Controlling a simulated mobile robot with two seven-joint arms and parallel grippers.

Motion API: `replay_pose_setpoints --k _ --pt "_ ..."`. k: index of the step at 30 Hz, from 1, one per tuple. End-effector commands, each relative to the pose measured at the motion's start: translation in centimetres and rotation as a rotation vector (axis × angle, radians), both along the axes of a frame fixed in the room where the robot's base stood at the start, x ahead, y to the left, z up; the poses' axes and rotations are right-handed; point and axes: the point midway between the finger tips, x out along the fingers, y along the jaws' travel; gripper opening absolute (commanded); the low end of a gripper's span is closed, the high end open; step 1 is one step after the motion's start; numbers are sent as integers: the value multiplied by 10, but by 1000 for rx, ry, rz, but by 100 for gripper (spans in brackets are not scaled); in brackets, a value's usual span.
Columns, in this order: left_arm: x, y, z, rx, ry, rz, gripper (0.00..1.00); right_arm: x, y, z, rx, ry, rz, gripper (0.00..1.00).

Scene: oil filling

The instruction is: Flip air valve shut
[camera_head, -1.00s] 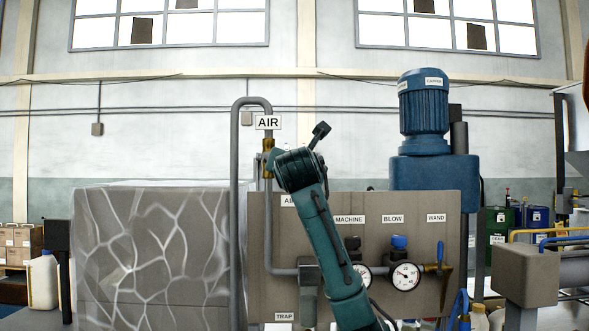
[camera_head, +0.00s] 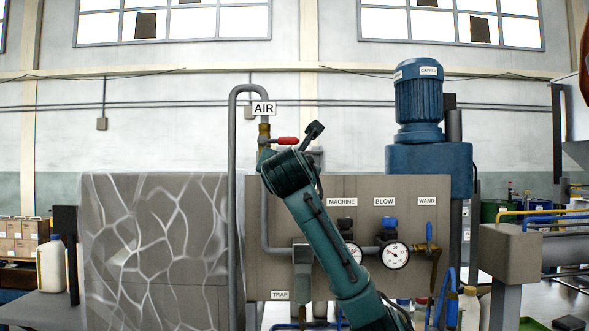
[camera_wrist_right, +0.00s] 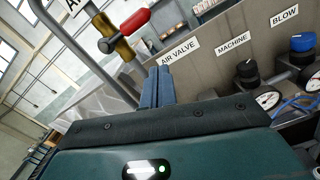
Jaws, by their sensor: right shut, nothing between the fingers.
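The air valve is a brass body (camera_head: 264,130) on the vertical grey pipe below the AIR sign (camera_head: 264,108). Its red handle (camera_head: 287,141) points right, crosswise to the pipe. In the right wrist view the red handle (camera_wrist_right: 135,20) and brass body (camera_wrist_right: 118,45) show above my fingers. My right gripper (camera_wrist_right: 158,72) is shut and empty, with its blue fingers below the handle and apart from it in the picture. In the head view my right wrist hides the fingers and the pipe just below the valve. My left gripper is not in view.
The grey panel (camera_head: 400,280) carries MACHINE, BLOW and WAND labels, a blue knob (camera_head: 389,223) and a gauge (camera_head: 396,255). A blue motor (camera_head: 420,100) stands behind the panel. The space above the panel around the handle looks clear.

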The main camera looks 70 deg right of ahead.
Motion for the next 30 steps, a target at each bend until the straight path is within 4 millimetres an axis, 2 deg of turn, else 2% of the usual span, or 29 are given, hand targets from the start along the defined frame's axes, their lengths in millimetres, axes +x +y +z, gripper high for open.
replay_pose_setpoints --k 3,9,30 --pt "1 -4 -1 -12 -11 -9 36 -10 22 -2 -4 -2 0 0" --pt "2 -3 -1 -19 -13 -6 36 -19 43 -2 0 -1 0 0" --pt "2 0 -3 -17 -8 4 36 -20 47 -3 3 0 1 0"
